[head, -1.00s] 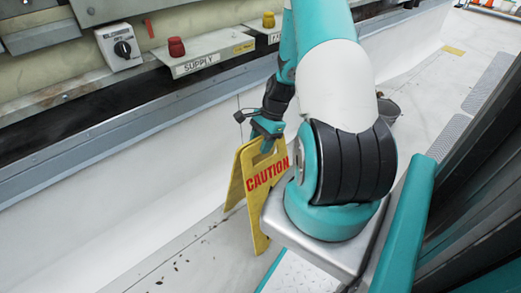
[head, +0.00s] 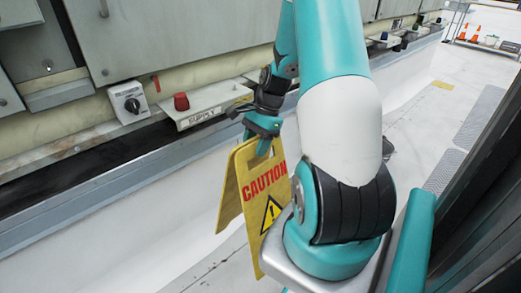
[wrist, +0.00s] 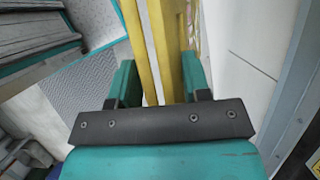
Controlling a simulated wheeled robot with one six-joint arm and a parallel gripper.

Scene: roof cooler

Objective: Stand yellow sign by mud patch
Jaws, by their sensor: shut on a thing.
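The yellow caution sign (head: 258,190) is an A-frame with red lettering and a black warning triangle. It hangs upright from my gripper (head: 262,132), which is shut on its top edge. In the wrist view, the sign's yellow panels (wrist: 165,50) run between the two teal fingers of my gripper (wrist: 158,80). The sign's lower end is partly hidden by my arm's base in the head view, so I cannot tell whether it touches the floor. No mud patch can be made out in the current frames.
A unit with a SUPPLY shelf (head: 200,108), a red knob (head: 181,101) and a switch box (head: 128,102) runs along the left. White floor (head: 420,115) stretches to the back right, with grey grating (head: 480,115). Orange cones (head: 469,33) stand far back.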

